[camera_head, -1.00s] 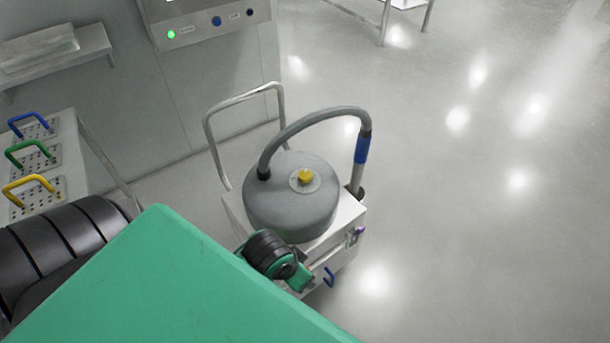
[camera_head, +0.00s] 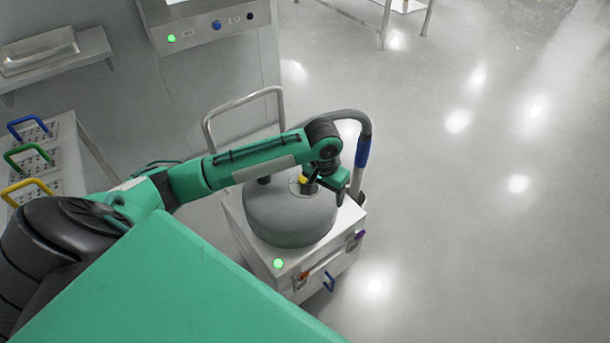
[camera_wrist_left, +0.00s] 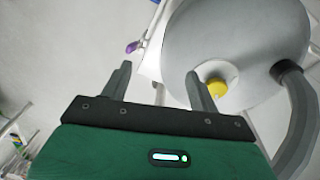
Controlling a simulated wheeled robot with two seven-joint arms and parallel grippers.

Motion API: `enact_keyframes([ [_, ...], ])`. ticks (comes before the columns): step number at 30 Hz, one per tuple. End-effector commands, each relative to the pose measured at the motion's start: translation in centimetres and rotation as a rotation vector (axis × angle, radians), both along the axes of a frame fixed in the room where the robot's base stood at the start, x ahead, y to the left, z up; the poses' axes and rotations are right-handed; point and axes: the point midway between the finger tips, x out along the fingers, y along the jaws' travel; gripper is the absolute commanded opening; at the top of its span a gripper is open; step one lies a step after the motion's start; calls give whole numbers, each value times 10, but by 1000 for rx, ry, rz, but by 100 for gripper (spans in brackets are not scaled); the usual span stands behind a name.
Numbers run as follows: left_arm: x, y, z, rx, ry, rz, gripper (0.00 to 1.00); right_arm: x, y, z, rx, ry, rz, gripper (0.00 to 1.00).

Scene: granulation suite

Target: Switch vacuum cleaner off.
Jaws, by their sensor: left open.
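The vacuum cleaner (camera_head: 290,222) is a grey drum on a white wheeled box, with a curved grey hose. A yellow knob (camera_head: 302,180) sits on its lid, partly hidden by my left gripper. A green light (camera_head: 278,263) glows on the box's near corner. My left gripper (camera_head: 325,192) is open and empty above the drum, close beside the knob. In the left wrist view, the yellow knob (camera_wrist_left: 217,88) shows just right of the right finger, outside the gap between the fingertips (camera_wrist_left: 158,70). I cannot tell whether a finger touches it. My right gripper is not in view.
The hose (camera_head: 362,135) arches close behind my gripper, and a metal push handle (camera_head: 243,105) stands at the back left. A purple part (camera_head: 360,234) and a blue hook (camera_head: 329,281) are on the box's front. The floor to the right is clear.

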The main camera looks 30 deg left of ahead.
Motion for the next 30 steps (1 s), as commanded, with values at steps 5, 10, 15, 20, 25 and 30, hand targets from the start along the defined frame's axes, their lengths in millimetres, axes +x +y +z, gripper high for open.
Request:
enact_keyframes([
  [5, 37, 58, 39, 48, 42, 173, 61, -10, 1, -36, 1, 20, 2, 36],
  [10, 53, 94, 65, 60, 69, 298, 61, -16, 2, -57, 3, 28, 3, 36],
  [15, 58, 107, 73, 61, 80, 349, 61, -19, 2, -64, 3, 31, 3, 36],
  [20, 58, 108, 56, 61, 83, 353, 61, -18, 3, -61, 3, 30, 3, 36],
  [25, 58, 108, 21, 62, 83, 351, 61, -15, 4, -54, 5, 29, 2, 36],
  [30, 57, 108, -16, 62, 83, 351, 61, -13, 5, -45, 7, 29, 0, 36],
])
